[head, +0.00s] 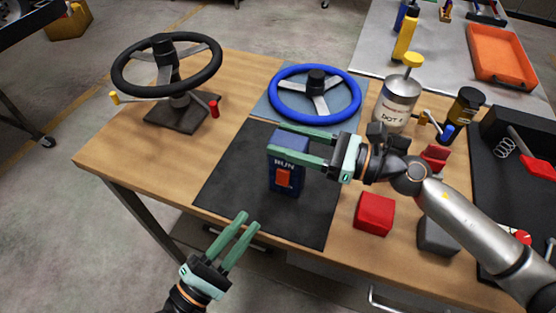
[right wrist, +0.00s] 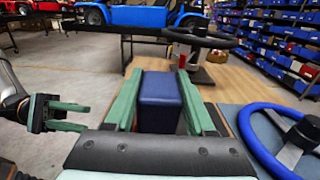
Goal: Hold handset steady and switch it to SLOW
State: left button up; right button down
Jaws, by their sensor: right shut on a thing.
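The handset (head: 285,186) is a dark blue box standing upright on a dark mat (head: 225,188). Its front shows the word RUN above an orange-red switch (head: 284,178); other lettering is too small to read. My right gripper (head: 272,143) is shut on the handset's upper part, one finger on each side. In the right wrist view the blue handset (right wrist: 160,100) sits between the green fingers. My left gripper (head: 244,228) is in front of the table edge, below and left of the handset, with its fingers apart and nothing between them.
A blue steering wheel (head: 273,104) lies behind the handset, and a black wheel on a stand (head: 178,112) is at the back left. A red block (head: 374,213), a grey block (head: 437,238) and a DOT 4 can (head: 397,104) are to the right. The mat's left part is clear.

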pick_arm(q)
jog(key=r+m+h, duration=0.1)
jog(key=m, duration=0.2)
jog(key=a+r+m+h, duration=0.1)
jog(key=m, duration=0.3)
jog(key=r+m+g+h, duration=0.1)
jog(key=r+m, duration=0.1)
jog(key=m, duration=0.1)
jog(key=shift+s+a, duration=0.1)
jog(key=shift+a, duration=0.1)
grip_shut()
jog(key=a+n+g, duration=0.1)
jog(key=n+g, duration=0.1)
jog(key=n, duration=0.9)
jog(key=a+n+g, duration=0.2)
jog(key=n+g, duration=0.1)
jog(key=n, duration=0.8)
jog(key=a+n+g, duration=0.1)
jog(key=n+g, duration=0.2)
jog(key=n, duration=0.9)
jog(key=shift+s+a, duration=0.3)
jog(key=shift+s, duration=0.1)
